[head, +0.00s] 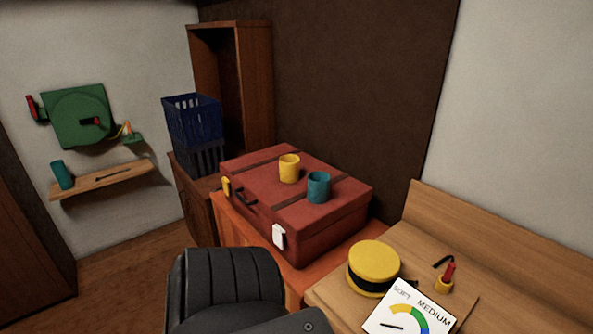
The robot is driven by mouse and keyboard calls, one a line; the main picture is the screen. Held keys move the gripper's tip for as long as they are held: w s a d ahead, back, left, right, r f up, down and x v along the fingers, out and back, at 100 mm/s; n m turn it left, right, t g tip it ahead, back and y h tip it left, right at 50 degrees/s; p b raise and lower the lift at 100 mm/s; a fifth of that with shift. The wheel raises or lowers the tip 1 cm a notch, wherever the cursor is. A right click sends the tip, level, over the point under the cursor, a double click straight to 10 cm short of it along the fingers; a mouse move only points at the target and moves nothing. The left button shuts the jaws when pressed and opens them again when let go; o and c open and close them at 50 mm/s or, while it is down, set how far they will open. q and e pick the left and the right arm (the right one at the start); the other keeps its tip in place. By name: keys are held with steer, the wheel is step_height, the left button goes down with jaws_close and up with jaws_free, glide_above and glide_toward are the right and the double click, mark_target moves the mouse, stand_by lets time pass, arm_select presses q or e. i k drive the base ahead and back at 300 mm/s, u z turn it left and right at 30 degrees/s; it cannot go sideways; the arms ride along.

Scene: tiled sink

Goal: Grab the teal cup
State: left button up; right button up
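A teal cup (319,187) stands upright on top of the closed red suitcase (335,213), toward its right side. A yellow cup (289,168) stands just behind and to the left of it, with a small gap between them. Another teal cylindrical object (62,175) stands on the wooden wall shelf at the far left; I cannot tell if it is a cup. Neither of my grippers shows in the head view.
A black ribbed chair-like back (228,285) is in front of the suitcase. Blue crates (193,122) stand behind the suitcase, to the left.

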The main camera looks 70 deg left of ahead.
mark_target(318, 190)
steer(key=u, duration=1.75)
steer(key=k, duration=0.4)
steer(key=u, duration=0.4)
steer(key=i, duration=0.45)
steer(key=z, duration=0.05)
